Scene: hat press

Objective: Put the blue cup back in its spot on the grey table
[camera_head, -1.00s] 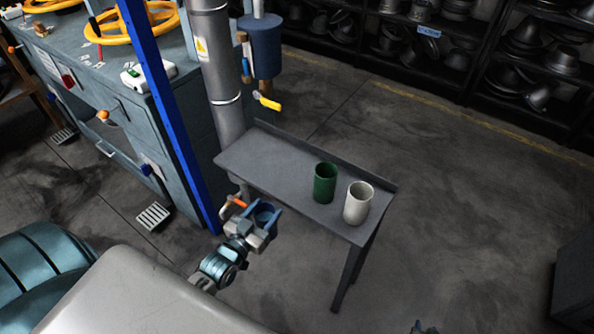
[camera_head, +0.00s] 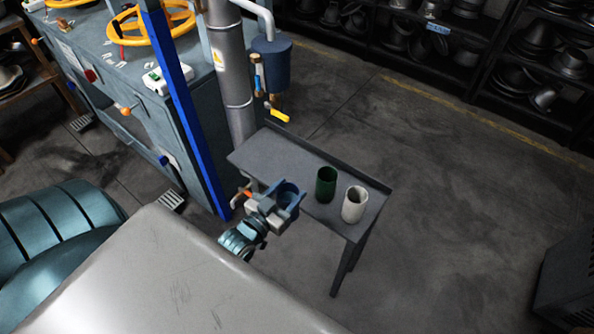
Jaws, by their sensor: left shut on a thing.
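The blue cup (camera_head: 287,193) is between the fingers of my left gripper (camera_head: 289,199), which is shut on it. The cup is upright and partly hidden by the fingers. It overlaps the near left edge of the grey table (camera_head: 270,153) in the picture; I cannot tell whether it touches the top. A green cup (camera_head: 326,185) and a white cup (camera_head: 354,205) stand upright on the table's right half, to the right of the blue cup. My right gripper is not in view.
A metal column (camera_head: 231,80) with a blue container (camera_head: 271,65) stands behind the table's left end. A blue post (camera_head: 183,100) and a machine with yellow handwheels (camera_head: 153,27) stand at left. The tabletop's left half is clear. Dark shelves (camera_head: 470,50) line the back.

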